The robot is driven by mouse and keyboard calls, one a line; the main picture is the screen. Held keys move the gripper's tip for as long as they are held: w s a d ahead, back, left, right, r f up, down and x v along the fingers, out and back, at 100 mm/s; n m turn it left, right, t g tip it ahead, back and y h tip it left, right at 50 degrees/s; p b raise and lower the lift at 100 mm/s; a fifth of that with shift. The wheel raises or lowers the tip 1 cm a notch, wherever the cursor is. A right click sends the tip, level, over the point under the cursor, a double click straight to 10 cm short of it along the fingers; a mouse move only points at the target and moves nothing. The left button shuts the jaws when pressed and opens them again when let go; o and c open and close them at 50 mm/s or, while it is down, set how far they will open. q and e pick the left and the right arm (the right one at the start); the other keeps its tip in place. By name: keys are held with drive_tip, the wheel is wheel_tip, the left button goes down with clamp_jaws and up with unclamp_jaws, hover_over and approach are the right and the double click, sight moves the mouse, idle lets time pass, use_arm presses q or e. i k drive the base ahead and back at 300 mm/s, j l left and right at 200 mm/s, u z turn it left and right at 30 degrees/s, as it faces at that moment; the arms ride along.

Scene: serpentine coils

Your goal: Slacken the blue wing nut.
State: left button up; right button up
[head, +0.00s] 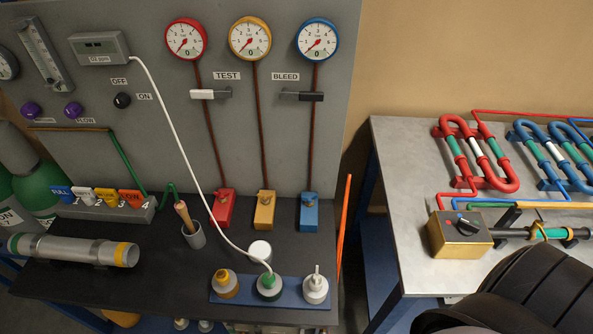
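A blue block (309,217) stands at the back of the black bench, at the foot of the panel, below the blue-rimmed gauge (317,40). Neither of my grippers is in view.
A blue rack (297,291) with several capped bottles stands in front of the blocks. A white hose (183,148) hangs down the panel to the rack. An orange rod (343,225) rises right of the bench. A grey table (400,180) with coils stands further right, beyond a gap.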

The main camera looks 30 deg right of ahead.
sight(309, 199)
drive_tip(key=i+z, duration=0.1)
drive_tip(key=z, duration=0.75)
drive_tip(key=i+z, duration=0.15)
drive_tip(key=z, duration=0.3)
